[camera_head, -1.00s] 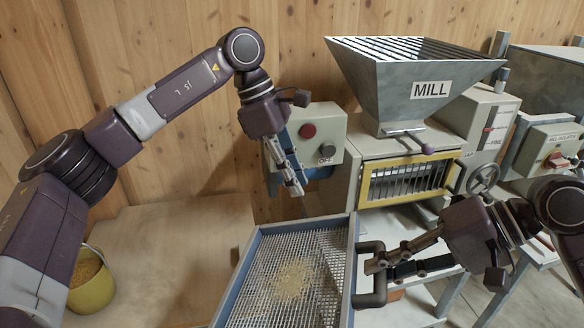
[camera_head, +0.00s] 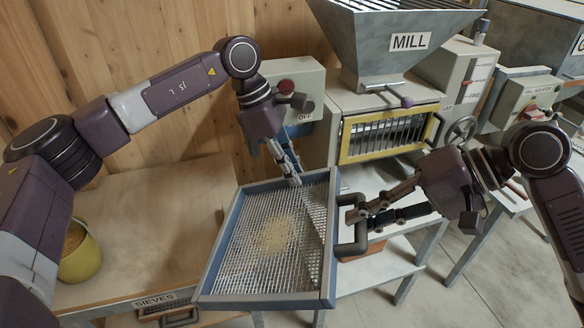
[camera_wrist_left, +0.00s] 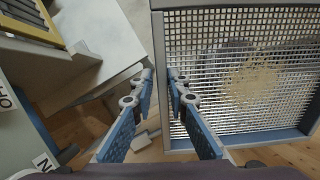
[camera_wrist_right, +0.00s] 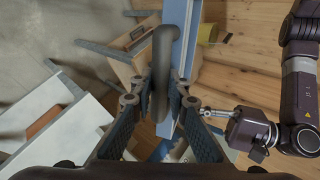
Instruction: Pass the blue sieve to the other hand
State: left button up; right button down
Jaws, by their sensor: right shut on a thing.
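The blue sieve (camera_head: 212,250) is a rectangular blue-grey tray with a wire mesh floor and a patch of pale grain. It is held in the air over the wooden table's right end. My right gripper (camera_head: 356,208) is shut on the sieve's dark handle (camera_head: 344,250) at its right side; the handle also shows between the fingers in the right wrist view (camera_wrist_right: 163,80). My left gripper (camera_head: 297,180) is open at the sieve's far rim. In the left wrist view its fingertips (camera_wrist_left: 160,75) are apart, lined up with the rim (camera_wrist_left: 158,45); contact cannot be told.
The mill (camera_head: 400,60) with a yellow-framed opening stands behind. A control box (camera_head: 305,75) with a red button is close behind my left gripper. A yellow bucket (camera_head: 82,262) is on the wooden table (camera_head: 150,205). A drawer labelled SIEVES (camera_head: 155,302) is at the front.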

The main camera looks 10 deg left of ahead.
jog(key=shift+r, duration=0.1)
jog(key=c, duration=1.8)
grip_release()
